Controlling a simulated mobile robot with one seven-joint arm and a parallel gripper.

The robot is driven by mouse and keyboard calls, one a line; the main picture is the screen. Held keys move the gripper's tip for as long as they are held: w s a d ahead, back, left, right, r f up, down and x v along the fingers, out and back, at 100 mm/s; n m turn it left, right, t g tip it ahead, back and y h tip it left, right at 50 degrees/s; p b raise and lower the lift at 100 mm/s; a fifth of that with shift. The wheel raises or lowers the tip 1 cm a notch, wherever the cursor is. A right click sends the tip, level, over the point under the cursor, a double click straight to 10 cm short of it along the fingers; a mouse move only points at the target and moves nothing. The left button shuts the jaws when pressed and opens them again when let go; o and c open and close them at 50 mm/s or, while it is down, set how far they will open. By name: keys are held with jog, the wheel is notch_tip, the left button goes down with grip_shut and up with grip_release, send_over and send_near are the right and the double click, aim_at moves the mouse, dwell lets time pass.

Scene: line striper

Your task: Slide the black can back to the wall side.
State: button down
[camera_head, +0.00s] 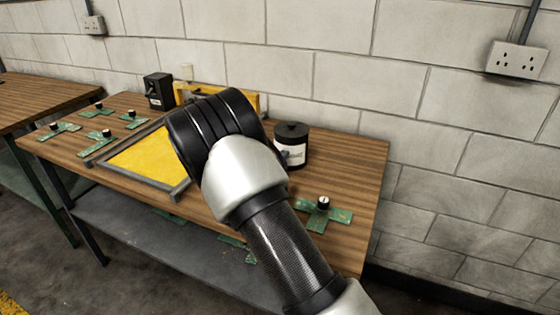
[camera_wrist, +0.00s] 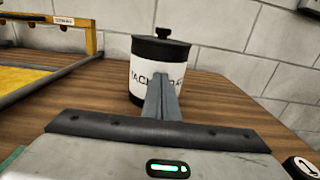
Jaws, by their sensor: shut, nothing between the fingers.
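The black can (camera_head: 291,133) stands upright on the wooden bench top near its back right, close to the block wall. It has a black knobbed lid and a white label with dark letters. In the wrist view the can (camera_wrist: 144,76) is straight ahead, upright. My gripper (camera_wrist: 162,88) is shut and empty, its fingers pointing at the label and covering part of it. I cannot tell whether the fingertips touch the can. In the head view my arm hides the gripper and covers the can's left edge.
A yellow panel in a grey frame (camera_head: 97,161) lies left of my arm. A black box (camera_head: 158,91) and a yellow bracket (camera_wrist: 52,20) stand at the back. Green pieces with black knobs lie at left, and another (camera_head: 322,213) lies front right. Bare wood (camera_head: 345,165) lies right of the can.

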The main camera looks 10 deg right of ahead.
jog(key=b+x, duration=0.5)
jog(key=x, duration=1.3)
jog(key=shift+w+d+f, duration=0.1)
jog(key=shift+d, duration=0.15)
jog(key=shift+w+d, duration=0.1)
jog(key=shift+w, duration=0.15)
